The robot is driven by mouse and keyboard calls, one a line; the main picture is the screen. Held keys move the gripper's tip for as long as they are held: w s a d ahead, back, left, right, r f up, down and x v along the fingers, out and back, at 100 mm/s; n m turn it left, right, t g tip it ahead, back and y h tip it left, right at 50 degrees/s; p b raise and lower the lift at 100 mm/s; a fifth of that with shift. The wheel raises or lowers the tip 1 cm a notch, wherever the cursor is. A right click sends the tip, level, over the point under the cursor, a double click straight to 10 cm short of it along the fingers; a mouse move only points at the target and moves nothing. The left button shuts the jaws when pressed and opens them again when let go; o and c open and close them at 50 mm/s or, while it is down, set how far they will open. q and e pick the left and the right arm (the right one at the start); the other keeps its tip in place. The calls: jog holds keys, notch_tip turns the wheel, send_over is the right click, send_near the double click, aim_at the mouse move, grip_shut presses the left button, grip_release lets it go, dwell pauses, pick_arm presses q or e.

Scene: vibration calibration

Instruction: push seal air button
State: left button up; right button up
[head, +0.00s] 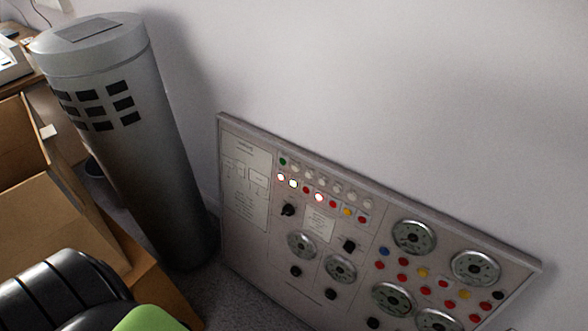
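A grey control panel (262,242) leans against or is fixed to the wall at the lower right, tilted in my view. It has rows of small coloured buttons. Near its upper left, a green button (283,161) starts a row of pale ones, and below it a few glow white, one being a lit button (319,197). A black knob (288,210), several black buttons and several round gauges (413,237) are lower and to the right. The labels are too small to read, so I cannot tell which is the seal air button. Neither gripper is in view.
A tall grey cylinder (150,150) stands left of the panel. An open cardboard box (40,215) is at the left edge. A black ribbed object (62,290) with a green part (150,318) fills the lower left. The wall above the panel is bare.

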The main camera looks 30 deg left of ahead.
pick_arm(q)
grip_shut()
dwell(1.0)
